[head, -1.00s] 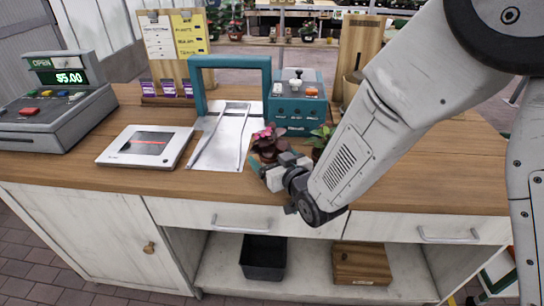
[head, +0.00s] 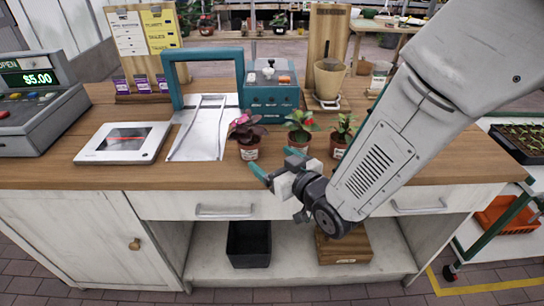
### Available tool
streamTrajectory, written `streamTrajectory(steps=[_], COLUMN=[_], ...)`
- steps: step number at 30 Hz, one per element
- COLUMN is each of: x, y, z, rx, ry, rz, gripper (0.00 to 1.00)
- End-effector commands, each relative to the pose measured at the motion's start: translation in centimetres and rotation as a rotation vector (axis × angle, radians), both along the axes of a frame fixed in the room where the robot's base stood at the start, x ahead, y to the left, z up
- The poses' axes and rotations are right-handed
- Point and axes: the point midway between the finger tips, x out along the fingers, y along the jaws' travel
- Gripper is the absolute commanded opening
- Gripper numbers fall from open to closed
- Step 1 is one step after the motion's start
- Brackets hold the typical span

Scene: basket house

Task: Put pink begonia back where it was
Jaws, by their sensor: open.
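The pink begonia (head: 247,132), dark-leaved with a pink flower, stands upright in a small terracotta pot on the wooden counter (head: 205,178). It is the leftmost of three potted plants, just right of the white metal tray. My gripper (head: 275,162) has teal fingertips and is open and empty. It is at the counter's front edge, in front and to the right of the begonia pot, apart from it. The red-flowered plant (head: 299,126) is behind my gripper, and its pot is partly hidden by a fingertip.
A third potted plant (head: 344,128) stands near my forearm. The metal tray (head: 200,135) under a teal arch, a teal box (head: 271,95), a scanner pad (head: 124,142) and a cash register (head: 40,105) fill the left and back. A beige pot (head: 329,78) stands behind.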

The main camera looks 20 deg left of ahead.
Motion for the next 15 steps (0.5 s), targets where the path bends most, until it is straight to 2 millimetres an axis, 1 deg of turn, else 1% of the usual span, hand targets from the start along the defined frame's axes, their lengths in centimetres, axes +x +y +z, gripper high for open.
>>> streamTrajectory(steps=[8, 11, 13, 14, 15], x=[-0.2, 0.1, 0.8, 1.3, 2.0], y=[-0.2, -0.6, -1.5, -2.3, -3.4], z=[0.1, 0.3, 0.8, 1.1, 1.6], rx=[0.0, -0.007, -0.032, -0.049, -0.077], ry=[0.0, 0.004, 0.019, 0.032, 0.05], rz=[0.002, -0.007, -0.032, -0.05, -0.078], gripper=[0.82, 0.82, 0.82, 0.82, 0.82])
